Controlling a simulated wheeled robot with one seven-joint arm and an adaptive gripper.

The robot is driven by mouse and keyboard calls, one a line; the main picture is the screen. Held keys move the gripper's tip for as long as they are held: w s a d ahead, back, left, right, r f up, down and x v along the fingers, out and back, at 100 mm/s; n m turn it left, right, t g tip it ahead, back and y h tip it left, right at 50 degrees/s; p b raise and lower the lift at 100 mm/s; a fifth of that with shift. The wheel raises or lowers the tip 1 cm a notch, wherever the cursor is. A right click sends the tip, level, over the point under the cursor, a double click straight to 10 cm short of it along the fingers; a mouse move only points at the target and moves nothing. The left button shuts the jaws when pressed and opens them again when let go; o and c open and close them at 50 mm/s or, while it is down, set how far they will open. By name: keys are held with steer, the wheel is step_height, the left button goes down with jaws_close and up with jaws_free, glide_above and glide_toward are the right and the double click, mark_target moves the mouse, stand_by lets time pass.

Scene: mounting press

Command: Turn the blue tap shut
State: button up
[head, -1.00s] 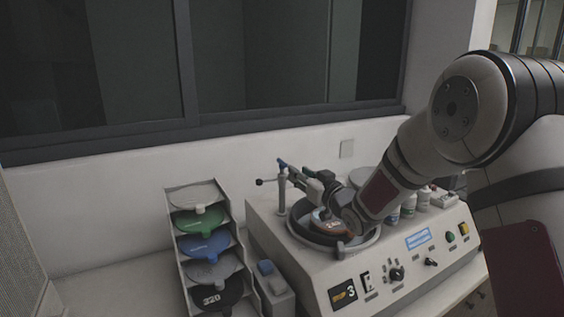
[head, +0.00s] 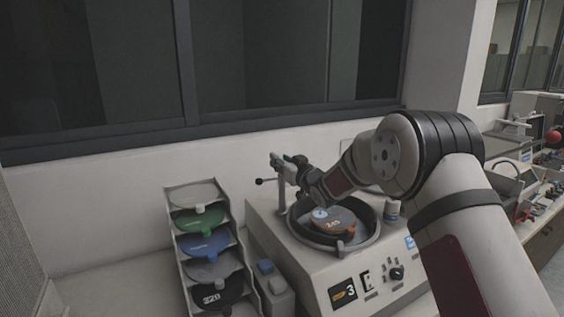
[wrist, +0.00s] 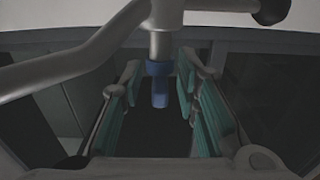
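The blue tap (wrist: 160,86) is a small blue lever at the end of a grey metal pipe. In the wrist view it lies between the two teal-padded fingers of my gripper (wrist: 158,80). Dark gaps show on both sides of it, so the fingers are open and do not appear to grip it. In the head view my gripper (head: 293,166) is at the top of the upright post (head: 282,190) at the back left of the machine's round bowl. There the blue tap is mostly hidden by the gripper.
A ball-ended rod (head: 260,181) sticks out left of the post. The window wall is close behind.

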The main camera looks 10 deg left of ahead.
jaws_close()
